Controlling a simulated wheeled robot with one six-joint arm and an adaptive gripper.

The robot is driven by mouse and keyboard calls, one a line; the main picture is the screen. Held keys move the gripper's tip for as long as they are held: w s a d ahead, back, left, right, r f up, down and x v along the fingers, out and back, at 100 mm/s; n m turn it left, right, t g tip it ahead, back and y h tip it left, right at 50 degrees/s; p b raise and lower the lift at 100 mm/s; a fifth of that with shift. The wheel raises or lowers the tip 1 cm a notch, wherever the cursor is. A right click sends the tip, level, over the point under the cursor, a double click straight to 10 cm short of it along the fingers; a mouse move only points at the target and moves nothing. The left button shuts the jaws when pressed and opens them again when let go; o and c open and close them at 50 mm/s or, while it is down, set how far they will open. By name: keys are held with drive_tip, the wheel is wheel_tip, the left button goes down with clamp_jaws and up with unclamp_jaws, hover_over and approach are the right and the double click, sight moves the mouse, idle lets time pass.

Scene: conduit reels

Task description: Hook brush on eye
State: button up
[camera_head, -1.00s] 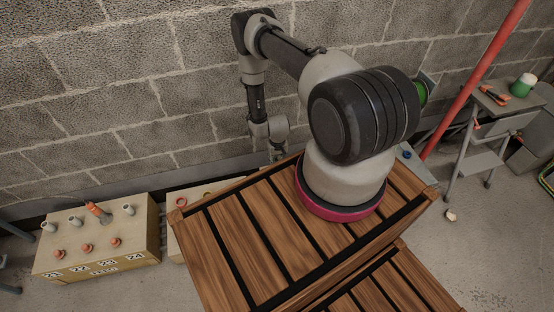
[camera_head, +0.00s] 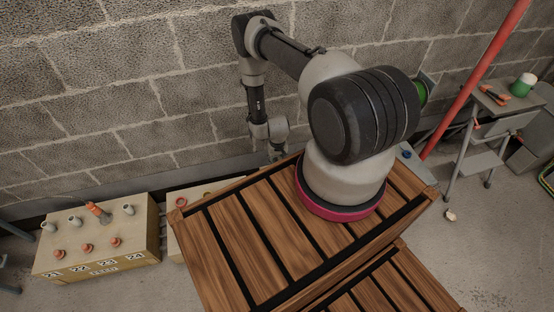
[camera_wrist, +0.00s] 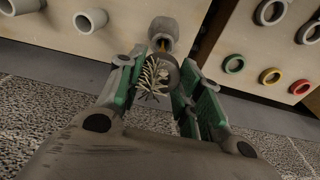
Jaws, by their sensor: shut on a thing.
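In the wrist view my gripper (camera_wrist: 155,88) has its green-padded fingers closed in around a brush (camera_wrist: 152,78) with pale, splayed bristles. A thin yellowish part of the brush shows just beyond the bristles, in line with a grey pipe stub (camera_wrist: 163,27) on a pale box front; whether they touch I cannot tell. Eyes show on the panel at the right: a green ring (camera_wrist: 233,55), a yellow ring (camera_wrist: 270,68) and a red ring (camera_wrist: 308,88). In the head view the fingers and brush are too small and hidden to make out.
A slatted wooden crate (camera_head: 240,225) stands in front and partly hides the ring box (camera_head: 186,200). The block wall (camera_head: 100,100) is close behind my arm.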

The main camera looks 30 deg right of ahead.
drive_tip(key=shift+f, duration=3.7)
drive_tip(key=o, duration=1.5)
drive_tip(key=shift+r, duration=5)
